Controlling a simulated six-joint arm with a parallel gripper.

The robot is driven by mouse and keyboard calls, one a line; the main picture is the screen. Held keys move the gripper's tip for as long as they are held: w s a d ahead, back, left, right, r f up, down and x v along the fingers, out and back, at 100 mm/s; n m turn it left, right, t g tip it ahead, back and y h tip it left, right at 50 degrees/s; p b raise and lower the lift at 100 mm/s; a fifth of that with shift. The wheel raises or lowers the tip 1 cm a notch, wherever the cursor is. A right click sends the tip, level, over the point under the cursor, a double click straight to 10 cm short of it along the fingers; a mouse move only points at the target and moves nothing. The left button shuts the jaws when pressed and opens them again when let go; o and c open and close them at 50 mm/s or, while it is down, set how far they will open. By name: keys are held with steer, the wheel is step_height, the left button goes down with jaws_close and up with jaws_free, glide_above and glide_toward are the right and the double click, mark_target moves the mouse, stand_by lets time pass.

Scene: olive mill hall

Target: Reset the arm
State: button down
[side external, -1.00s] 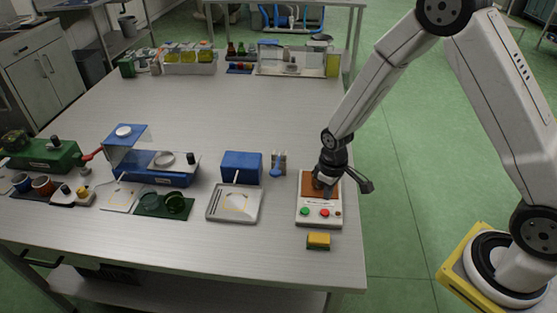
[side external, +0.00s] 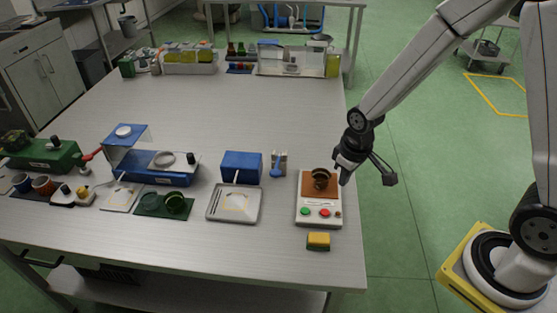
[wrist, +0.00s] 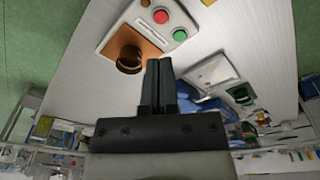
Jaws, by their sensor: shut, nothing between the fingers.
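My gripper (side external: 345,176) is shut and empty. In the side external view it hangs just right of the white push-button device (side external: 319,218), near the table's right edge. In the wrist view my gripper (wrist: 158,64) shows its two dark fingers together. The device has a brown-orange top plate with a dark brown round cup-like thing (side external: 321,179) on it, apart from my gripper. Green and red buttons are on its front. The device (wrist: 180,14) and the round thing (wrist: 130,58) also show in the wrist view.
A yellow sponge-like block (side external: 318,240) lies in front of the device. Racks stand at the back. The table's middle is clear.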

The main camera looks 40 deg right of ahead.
steer(key=s+r+m+t, duration=0.1)
steer(key=s+r, duration=0.4)
steer(key=s, duration=0.1)
steer(key=shift+s+r+m, duration=0.3)
steer(key=shift+s+r, duration=0.1)
steer(key=shift+d, duration=0.1)
stand_by(0.7)
